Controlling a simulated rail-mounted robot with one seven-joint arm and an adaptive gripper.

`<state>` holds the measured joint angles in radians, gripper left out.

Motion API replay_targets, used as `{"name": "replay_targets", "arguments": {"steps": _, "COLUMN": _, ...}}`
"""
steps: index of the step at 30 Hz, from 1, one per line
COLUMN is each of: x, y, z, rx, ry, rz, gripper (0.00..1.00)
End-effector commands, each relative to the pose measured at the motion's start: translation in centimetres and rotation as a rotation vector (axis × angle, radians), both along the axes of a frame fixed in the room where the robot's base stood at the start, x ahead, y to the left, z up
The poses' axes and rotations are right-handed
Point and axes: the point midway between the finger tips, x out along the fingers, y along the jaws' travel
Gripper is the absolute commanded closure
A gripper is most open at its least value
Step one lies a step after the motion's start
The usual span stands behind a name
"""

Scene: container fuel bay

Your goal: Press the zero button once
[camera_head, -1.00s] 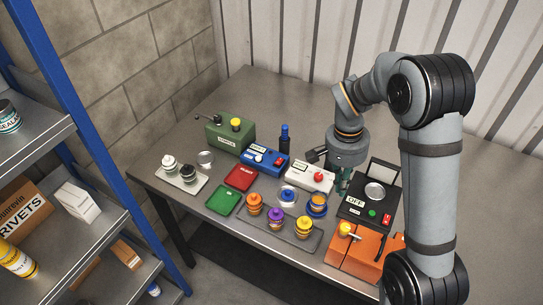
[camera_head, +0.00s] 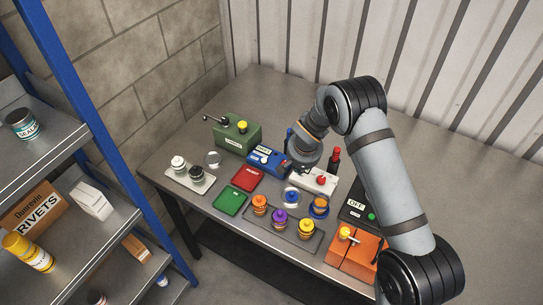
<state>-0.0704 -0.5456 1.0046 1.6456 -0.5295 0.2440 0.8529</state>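No label reading zero is legible to me. A black device with an OFF display (camera_head: 355,205) stands at the right of the table, partly hidden by my arm. A green button (camera_head: 371,217) shows on its front. A white box (camera_head: 325,184) with a red button (camera_head: 321,181) stands left of it. A blue box (camera_head: 262,161) with a small white part is further left. My gripper (camera_head: 299,170) points down near the gap between the blue and white boxes. Its fingers are small and dark, so I cannot tell whether they are open or touching anything.
A green box with a yellow knob (camera_head: 237,133) stands at the back left. A red bottle (camera_head: 335,160) is behind the white box. Red (camera_head: 248,179) and green (camera_head: 230,201) trays, a tray with several coloured knobbed pieces (camera_head: 286,234) and an orange box (camera_head: 355,256) are nearer. The back table is clear.

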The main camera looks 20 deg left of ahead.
Motion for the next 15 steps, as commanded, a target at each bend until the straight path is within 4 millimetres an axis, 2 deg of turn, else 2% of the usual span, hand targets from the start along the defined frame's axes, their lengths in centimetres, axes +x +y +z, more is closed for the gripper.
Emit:
{"name": "replay_targets", "arguments": {"steps": 1, "x": 1.3, "y": 2.1, "z": 0.2, "rx": 0.063, "ry": -0.047, "rz": 0.026, "gripper": 1.00}}
{"name": "replay_targets", "arguments": {"steps": 3, "x": 2.9, "y": 5.0, "z": 1.3, "rx": 0.157, "ry": -0.107, "rz": 0.059, "gripper": 1.00}}
{"name": "replay_targets", "arguments": {"steps": 6, "x": 4.2, "y": 8.4, "z": 3.3, "rx": 0.279, "ry": -0.169, "rz": 0.091, "gripper": 1.00}}
{"name": "replay_targets", "arguments": {"steps": 10, "x": 4.6, "y": 11.7, "z": 5.4, "rx": 0.415, "ry": -0.205, "rz": 0.114, "gripper": 1.00}}
{"name": "replay_targets", "arguments": {"steps": 15, "x": 4.6, "y": 13.8, "z": 7.0, "rx": 0.525, "ry": -0.202, "rz": 0.086, "gripper": 1.00}}
